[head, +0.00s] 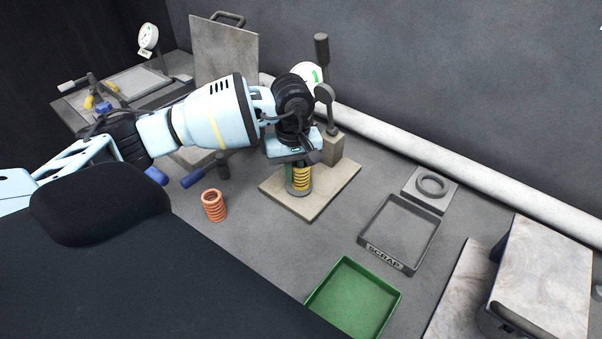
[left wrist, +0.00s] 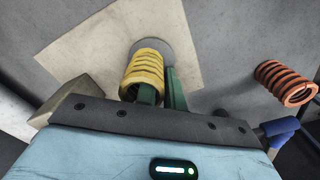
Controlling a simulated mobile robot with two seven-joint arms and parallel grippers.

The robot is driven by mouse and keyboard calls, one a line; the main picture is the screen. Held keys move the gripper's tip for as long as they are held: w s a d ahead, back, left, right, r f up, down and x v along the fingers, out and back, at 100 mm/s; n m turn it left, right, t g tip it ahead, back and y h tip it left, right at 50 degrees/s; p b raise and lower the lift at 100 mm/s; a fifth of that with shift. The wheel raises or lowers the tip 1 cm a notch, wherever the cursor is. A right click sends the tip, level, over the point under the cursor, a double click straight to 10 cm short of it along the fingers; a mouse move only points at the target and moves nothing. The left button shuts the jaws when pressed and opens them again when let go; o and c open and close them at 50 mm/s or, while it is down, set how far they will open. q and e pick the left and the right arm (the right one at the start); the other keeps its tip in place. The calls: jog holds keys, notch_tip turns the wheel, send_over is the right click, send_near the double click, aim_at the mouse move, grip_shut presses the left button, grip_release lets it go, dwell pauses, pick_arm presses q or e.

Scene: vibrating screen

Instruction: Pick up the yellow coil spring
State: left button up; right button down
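The yellow coil spring (head: 302,179) stands upright on a round grey seat on a beige plate (head: 333,192). It also shows in the left wrist view (left wrist: 144,73). My left gripper (head: 293,168) points down at its top. In the left wrist view, one green finger (left wrist: 147,95) overlaps the spring's near end and the other (left wrist: 176,90) stands along its right side. A strip of coil shows between them. I cannot tell whether the fingers press on it. My right gripper is not in view.
An orange coil spring (head: 214,205) stands left of the plate. A grey post with a lever (head: 333,145) rises just behind the gripper. A scrap tray (head: 399,232), a green tray (head: 353,298) and a grey ring on a block (head: 431,186) lie to the right.

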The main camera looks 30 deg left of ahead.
aim_at(294, 165)
pick_arm(q)
grip_shut()
notch_tip(294, 165, up, 10)
jog(key=shift+r+b, duration=0.1)
jog(key=shift+b, duration=0.2)
